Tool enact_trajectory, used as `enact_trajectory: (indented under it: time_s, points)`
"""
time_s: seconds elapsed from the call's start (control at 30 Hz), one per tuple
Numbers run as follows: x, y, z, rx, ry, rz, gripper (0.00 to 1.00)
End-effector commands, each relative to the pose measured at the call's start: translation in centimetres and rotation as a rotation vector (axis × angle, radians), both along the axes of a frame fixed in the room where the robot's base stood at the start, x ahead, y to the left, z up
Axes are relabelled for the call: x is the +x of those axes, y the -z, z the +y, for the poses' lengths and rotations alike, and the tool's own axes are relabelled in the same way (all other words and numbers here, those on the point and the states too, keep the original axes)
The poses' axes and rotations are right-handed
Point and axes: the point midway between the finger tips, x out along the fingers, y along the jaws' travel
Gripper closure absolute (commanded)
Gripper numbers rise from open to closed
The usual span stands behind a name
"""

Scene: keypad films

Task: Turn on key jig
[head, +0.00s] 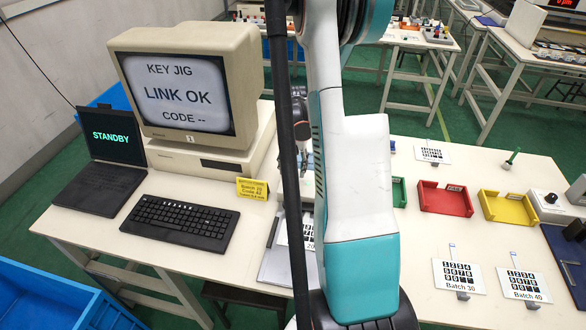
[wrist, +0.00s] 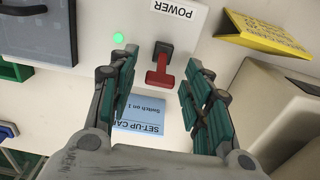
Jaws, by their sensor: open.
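In the wrist view a pale panel (wrist: 205,22) marked POWER carries a red-handled switch (wrist: 160,72) and a lit green lamp (wrist: 118,38). My gripper (wrist: 162,90) is open, its two fingers apart on either side of the switch handle in the picture. I cannot tell whether either finger touches it. In the head view the monitor (head: 178,95) reads KEY JIG, LINK OK, CODE --. My arm hides most of the jig and the gripper there.
A laptop (head: 108,140) reading STANDBY, a keyboard (head: 180,222) and a yellow batch sign (head: 252,188) stand left of my arm. Red (head: 445,198) and yellow (head: 508,207) trays and cards for Batch 30 (head: 459,276) and Batch 40 (head: 523,285) lie to the right.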

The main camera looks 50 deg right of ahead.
Motion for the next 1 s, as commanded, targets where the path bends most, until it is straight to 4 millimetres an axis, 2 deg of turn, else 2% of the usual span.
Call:
enact_trajectory:
  time_s: [0.3,0.5,0.67,1.0]
  points:
    - [0.01,0.20,0.00,0.000,0.000,0.000,0.55]
    - [0.01,0.19,0.00,0.000,0.000,0.000,1.00]
    - [0.04,0.23,-0.06,0.006,0.000,0.003,1.00]
    - [0.41,0.60,-0.79,0.164,0.000,0.085,1.00]
